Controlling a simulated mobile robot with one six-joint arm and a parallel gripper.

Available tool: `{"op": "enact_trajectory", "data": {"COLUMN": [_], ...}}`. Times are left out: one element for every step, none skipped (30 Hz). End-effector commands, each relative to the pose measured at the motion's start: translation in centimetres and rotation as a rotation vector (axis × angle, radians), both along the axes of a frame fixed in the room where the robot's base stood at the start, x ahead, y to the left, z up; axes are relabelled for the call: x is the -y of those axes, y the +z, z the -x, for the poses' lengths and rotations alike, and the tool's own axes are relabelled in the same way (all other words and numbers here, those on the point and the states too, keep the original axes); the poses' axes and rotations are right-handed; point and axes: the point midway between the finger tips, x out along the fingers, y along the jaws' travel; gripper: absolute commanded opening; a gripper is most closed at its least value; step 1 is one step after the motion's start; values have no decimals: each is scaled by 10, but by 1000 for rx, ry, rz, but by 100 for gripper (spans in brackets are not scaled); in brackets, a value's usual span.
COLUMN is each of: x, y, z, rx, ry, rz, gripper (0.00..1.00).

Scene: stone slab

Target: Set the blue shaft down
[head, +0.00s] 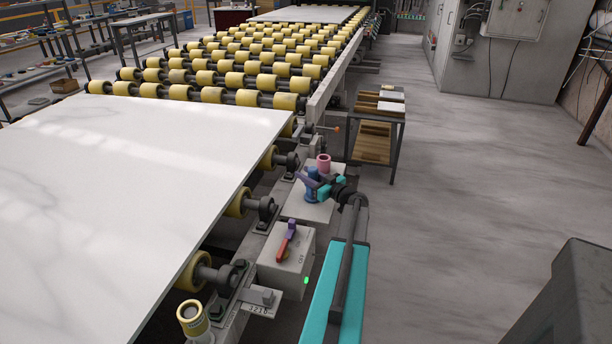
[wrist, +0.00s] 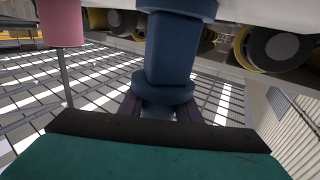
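The blue shaft (head: 311,193) is over the grey box top (head: 318,211) beside the conveyor in the head view. I cannot tell whether its lower end touches that top. My gripper (head: 312,181), with purple fingers, reaches it from the right. In the wrist view the blue shaft (wrist: 172,50) fills the middle, with a wide flange towards me. The dark fingers of my gripper (wrist: 170,110) lie on both sides of it and appear shut on it. Their contact is partly hidden behind the flange.
A pink cylinder (head: 323,164) stands just behind the shaft; it also shows in the wrist view (wrist: 61,22). A switch box (head: 287,258) with a red and purple handle is nearer. A white slab (head: 120,190) lies left on yellow rollers.

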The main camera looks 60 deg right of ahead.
Motion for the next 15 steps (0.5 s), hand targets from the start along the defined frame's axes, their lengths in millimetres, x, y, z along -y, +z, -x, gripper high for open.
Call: {"op": "enact_trajectory", "data": {"x": [0, 0, 0, 0, 0, 0, 0, 0, 0, 0, 0, 0, 0, 0, 0], "y": [0, 0, 0, 0, 0, 0, 0, 0, 0, 0, 0, 0, 1, 1, 1], "z": [0, 0, 0, 0, 0, 0, 0, 0, 0, 0, 0, 0, 0, 0, 0], "rx": [0, 0, 0, 0, 0, 0, 0, 0, 0, 0, 0, 0, 0, 0, 0], "ry": [0, 0, 0, 0, 0, 0, 0, 0, 0, 0, 0, 0, 0, 0, 0], "rz": [0, 0, 0, 0, 0, 0, 0, 0, 0, 0, 0, 0, 0, 0, 0], "gripper": [38, 43, 49, 49, 49, 49, 49, 49, 49, 49, 49, 49, 49, 49, 49]}}
